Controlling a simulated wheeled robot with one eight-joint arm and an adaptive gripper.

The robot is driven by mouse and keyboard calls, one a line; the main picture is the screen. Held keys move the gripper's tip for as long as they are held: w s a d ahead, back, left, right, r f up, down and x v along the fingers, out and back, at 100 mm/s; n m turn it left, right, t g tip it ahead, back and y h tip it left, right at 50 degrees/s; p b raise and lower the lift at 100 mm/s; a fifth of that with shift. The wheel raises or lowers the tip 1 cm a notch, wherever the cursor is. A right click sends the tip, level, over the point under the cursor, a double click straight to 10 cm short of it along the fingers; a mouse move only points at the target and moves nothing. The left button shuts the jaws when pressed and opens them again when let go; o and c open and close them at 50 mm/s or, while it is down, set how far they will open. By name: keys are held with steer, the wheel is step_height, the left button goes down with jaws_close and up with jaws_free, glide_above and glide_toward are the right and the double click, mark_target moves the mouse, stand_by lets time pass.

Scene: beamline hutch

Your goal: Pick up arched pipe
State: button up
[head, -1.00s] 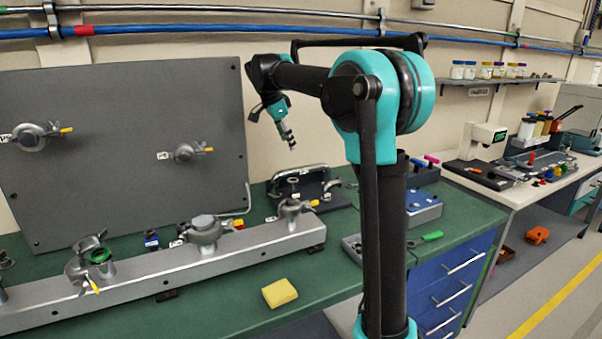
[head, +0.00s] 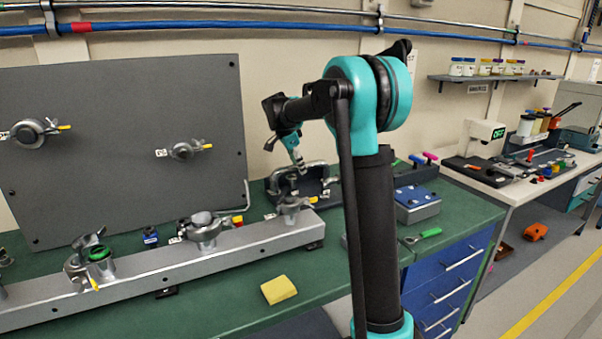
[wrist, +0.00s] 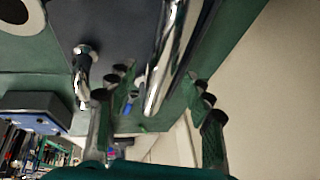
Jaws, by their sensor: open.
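The arched pipe (head: 318,164) is a shiny silver tube in a dark holder (head: 328,187) at the back of the green bench. In the wrist view the chrome pipe (wrist: 177,50) runs lengthwise, and its near end lies in line with the gap between my fingers. My gripper (head: 299,166) points down at the pipe in the head view. In the wrist view my gripper (wrist: 158,88) is open, one finger on each side of the pipe's line. I cannot tell whether either finger touches it. My gripper partly hides the pipe in the head view.
A long grey manifold rail (head: 170,259) with clamped fittings runs along the bench in front. A dark upright panel (head: 120,125) stands at left. A yellow sponge (head: 279,290), a blue-topped box (head: 417,203) and a green-handled tool (head: 428,233) lie nearby.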

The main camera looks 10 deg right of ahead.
steer(key=x, duration=0.3)
jaws_close()
stand_by(0.3)
